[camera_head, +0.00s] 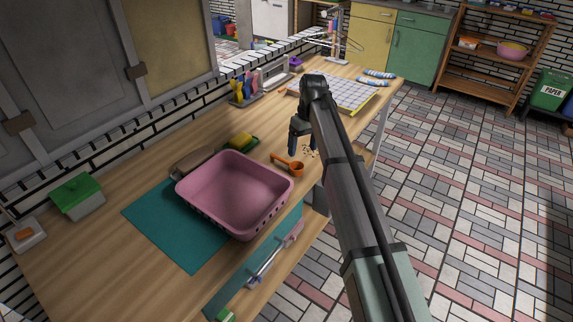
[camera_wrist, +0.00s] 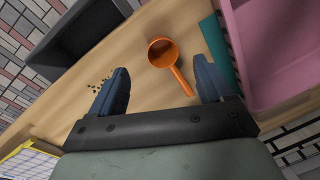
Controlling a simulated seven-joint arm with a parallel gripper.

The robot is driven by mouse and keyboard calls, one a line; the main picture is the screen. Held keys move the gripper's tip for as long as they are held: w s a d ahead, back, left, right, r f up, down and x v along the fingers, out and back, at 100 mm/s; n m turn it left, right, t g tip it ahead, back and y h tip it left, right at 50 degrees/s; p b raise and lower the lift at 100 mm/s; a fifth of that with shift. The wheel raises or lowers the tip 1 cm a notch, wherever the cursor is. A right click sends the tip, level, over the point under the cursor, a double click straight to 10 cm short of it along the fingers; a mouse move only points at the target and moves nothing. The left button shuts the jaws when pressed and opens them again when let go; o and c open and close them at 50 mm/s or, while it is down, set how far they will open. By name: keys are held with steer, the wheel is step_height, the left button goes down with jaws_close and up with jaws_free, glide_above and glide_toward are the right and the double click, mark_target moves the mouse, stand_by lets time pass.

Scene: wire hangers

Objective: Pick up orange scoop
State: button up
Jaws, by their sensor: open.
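The orange scoop (camera_head: 289,164) lies on the wooden table, just right of the pink basin's upper corner in the head view. It has a round bowl and a straight handle. In the wrist view the scoop (camera_wrist: 163,55) lies ahead of my fingers, and its handle points back toward the space between them. My gripper (camera_head: 297,140) is above the table, close to the scoop, with its fingers pointing down. In the wrist view my gripper (camera_wrist: 160,88) is open, with nothing between the fingertips. The scoop rests apart from both fingers.
The pink basin (camera_head: 235,190) stands on a teal mat (camera_head: 152,222) beside the scoop. Small dark bits (camera_head: 310,151) lie on the table near the scoop. A yellow sponge (camera_head: 240,140) sits behind the basin. A grey bin (camera_wrist: 85,38) is at the table's edge.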

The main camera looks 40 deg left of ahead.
mark_target(298, 165)
steer(key=f, duration=0.3)
steer(key=shift+s+f, duration=0.2)
steer(key=shift+f, duration=0.15)
steer(key=shift+s+a+f, duration=0.1)
steer(key=shift+a+f, duration=0.05)
steer(key=shift+f, duration=0.75)
steer(key=shift+s+a+f, duration=0.1)
steer(key=shift+a+f, duration=0.1)
steer(key=shift+f, duration=0.65)
steer(key=shift+s+a+f, duration=0.1)
steer(key=shift+a+f, duration=0.05)
steer(key=shift+f, duration=0.75)
steer(key=c, duration=1)
steer(key=shift+r, duration=0.15)
